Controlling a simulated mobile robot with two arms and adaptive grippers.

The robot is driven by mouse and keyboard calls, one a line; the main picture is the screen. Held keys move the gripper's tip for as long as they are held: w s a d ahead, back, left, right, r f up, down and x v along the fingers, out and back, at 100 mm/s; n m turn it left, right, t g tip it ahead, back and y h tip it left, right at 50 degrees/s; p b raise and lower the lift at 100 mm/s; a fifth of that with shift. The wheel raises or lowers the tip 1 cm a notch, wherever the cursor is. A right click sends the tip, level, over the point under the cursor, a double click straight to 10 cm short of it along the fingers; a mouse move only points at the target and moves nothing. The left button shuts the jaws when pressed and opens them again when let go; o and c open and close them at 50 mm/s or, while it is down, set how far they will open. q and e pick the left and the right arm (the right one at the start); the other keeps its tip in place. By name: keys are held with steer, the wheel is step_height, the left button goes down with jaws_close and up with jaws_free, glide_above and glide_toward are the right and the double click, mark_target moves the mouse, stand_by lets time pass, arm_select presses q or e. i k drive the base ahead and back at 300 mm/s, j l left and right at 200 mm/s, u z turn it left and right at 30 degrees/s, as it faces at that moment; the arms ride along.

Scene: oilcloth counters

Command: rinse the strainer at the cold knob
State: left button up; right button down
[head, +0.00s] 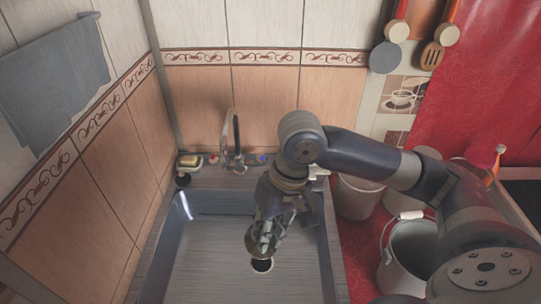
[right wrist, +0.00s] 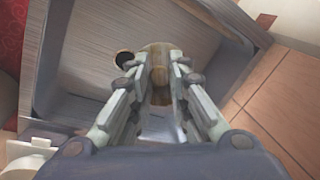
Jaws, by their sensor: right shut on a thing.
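My right gripper (head: 268,228) hangs over the sink basin and is shut on the strainer (head: 255,244), a small brownish, rounded piece below the fingers. In the right wrist view the strainer (right wrist: 159,88) sits between the two fingers of the right gripper (right wrist: 157,70). The gripper and arm partly cover it. The cold knob (head: 261,159), with a blue mark, is at the back rim, right of the tall faucet (head: 231,138). The hot knob (head: 213,159), with a red mark, is left of the faucet. No water stream is visible. My left gripper is out of view.
The grey sink (head: 200,262) has a round dark drain (head: 262,265) near the strainer. A soap dish (head: 189,161) stands at the back left. Pails, including a grey bucket (head: 408,258), stand on the red counter at right. A grey towel (head: 58,78) hangs at left.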

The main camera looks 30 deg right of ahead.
mark_target(260, 160)
steer(key=z, duration=0.4)
steer(key=j+z, duration=0.15)
steer(key=z, duration=0.3)
steer(key=j+z, duration=0.1)
steer(key=z, duration=0.3)
